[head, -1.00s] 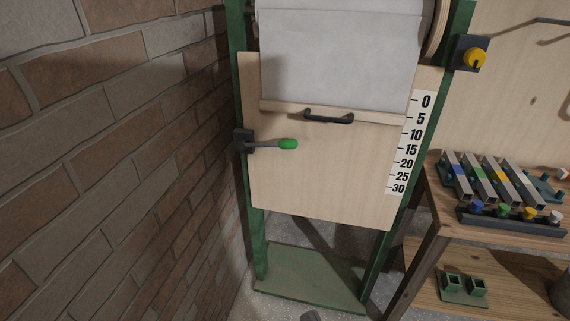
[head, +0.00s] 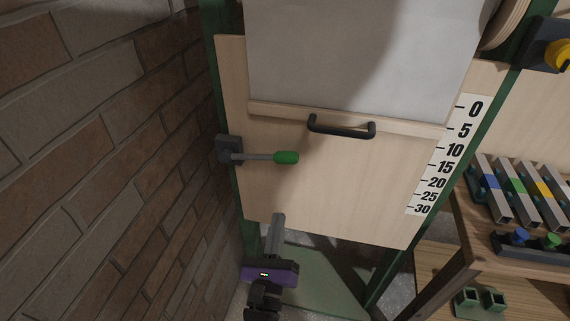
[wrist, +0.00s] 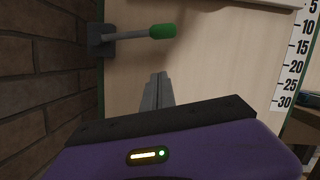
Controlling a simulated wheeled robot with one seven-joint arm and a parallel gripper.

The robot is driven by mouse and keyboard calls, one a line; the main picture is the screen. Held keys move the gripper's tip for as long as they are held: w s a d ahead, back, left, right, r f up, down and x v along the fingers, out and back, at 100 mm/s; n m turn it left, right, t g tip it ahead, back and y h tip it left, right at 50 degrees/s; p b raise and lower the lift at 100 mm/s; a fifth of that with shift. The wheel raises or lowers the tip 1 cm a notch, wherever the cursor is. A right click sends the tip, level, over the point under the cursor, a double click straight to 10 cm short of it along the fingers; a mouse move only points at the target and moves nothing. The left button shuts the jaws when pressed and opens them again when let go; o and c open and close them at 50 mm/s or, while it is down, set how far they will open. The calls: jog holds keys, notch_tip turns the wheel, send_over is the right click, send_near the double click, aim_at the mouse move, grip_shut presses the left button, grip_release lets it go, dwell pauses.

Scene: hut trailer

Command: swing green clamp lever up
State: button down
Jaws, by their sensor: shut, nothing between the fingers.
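The clamp lever (head: 256,157) has a grey rod with a green grip (head: 286,157) at its right end. It lies about level, its left end on a dark block (head: 228,149) at the left edge of the wooden board. The green grip also shows at the top of the wrist view (wrist: 162,31). My gripper (head: 278,216) is below the green grip, apart from it, pointing up. Its fingers are together and empty; they also show in the wrist view (wrist: 157,76).
A brick wall (head: 90,150) stands close on the left. A white sheet (head: 350,60) hangs above a bar with a black handle (head: 341,127). A number scale (head: 447,155) is on the right of the board. A wooden bench (head: 500,245) with metal bars stands at the right.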

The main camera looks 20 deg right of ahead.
jog(key=shift+s+d+f+m+g+h, duration=0.15)
jog(key=shift+d+m+h, duration=0.1)
jog(key=shift+m, duration=0.35)
jog(key=shift+s+d+m+g+h, duration=0.15)
jog(key=shift+d+m, duration=0.1)
jog(key=shift+m, duration=0.35)
jog(key=w+d+r+p, duration=0.4)
jog(key=w+r, duration=0.2)
jog(key=w, duration=0.2)
jog(key=shift+w+d+r, duration=0.2)
jog(key=shift+w+d, duration=0.1)
jog(key=shift+d, duration=0.1)
